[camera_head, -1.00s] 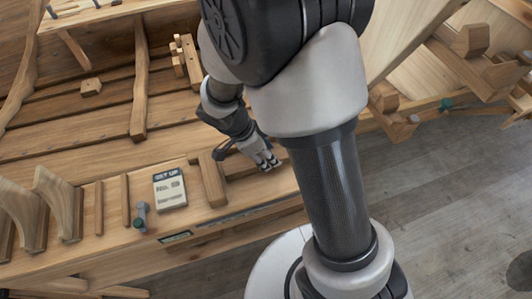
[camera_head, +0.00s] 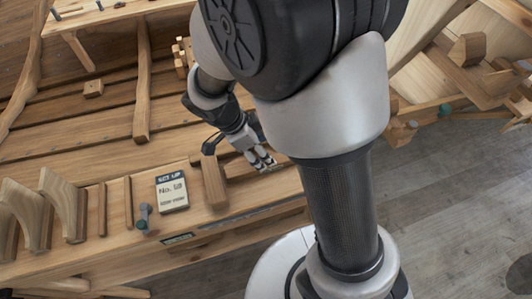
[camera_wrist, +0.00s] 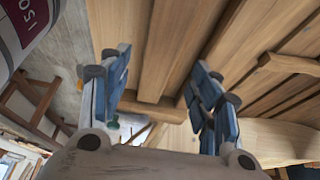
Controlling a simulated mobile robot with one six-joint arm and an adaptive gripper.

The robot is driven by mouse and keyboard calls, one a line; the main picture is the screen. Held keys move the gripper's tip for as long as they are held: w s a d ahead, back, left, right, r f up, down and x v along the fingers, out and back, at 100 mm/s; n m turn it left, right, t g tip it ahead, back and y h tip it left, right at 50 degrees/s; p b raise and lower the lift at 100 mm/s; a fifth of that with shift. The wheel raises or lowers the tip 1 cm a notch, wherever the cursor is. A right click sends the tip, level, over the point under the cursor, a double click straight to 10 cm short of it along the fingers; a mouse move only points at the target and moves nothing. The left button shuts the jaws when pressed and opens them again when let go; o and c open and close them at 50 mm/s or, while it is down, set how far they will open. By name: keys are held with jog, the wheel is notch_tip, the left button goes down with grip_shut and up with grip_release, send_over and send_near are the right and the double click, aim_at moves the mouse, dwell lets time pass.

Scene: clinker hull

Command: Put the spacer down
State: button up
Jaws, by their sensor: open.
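My gripper (camera_head: 261,164) is over the front right part of the wooden bench, just right of a thick upright-looking wooden block (camera_head: 214,181). In the wrist view my gripper (camera_wrist: 158,88) has its two blue-padded fingers spread apart. A short wooden crosspiece (camera_wrist: 152,108) shows beyond and between the fingers, with no clear contact. I cannot tell for sure which wooden piece is the spacer. No piece is clearly held between the fingers.
On the bench (camera_head: 110,255) stand a white card (camera_head: 171,192), a small green-grey tool (camera_head: 144,217), thin wooden strips (camera_head: 128,203) and curved brackets (camera_head: 62,205). A small wooden block (camera_head: 93,88) lies on the planks behind. Grey floor lies open at the right.

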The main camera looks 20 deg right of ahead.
jog(key=v, duration=0.7)
jog(key=s+d+r+n+t+y, duration=0.2)
jog(key=s+r+n, duration=0.4)
jog(key=n, duration=0.3)
jog(key=s+d+r+n+t+y, duration=0.2)
jog(key=s+r+n, duration=0.5)
jog(key=s+n, duration=0.2)
jog(key=shift+d+t+p, duration=0.3)
jog(key=shift+d+p, duration=0.05)
jog(key=shift+p, duration=0.1)
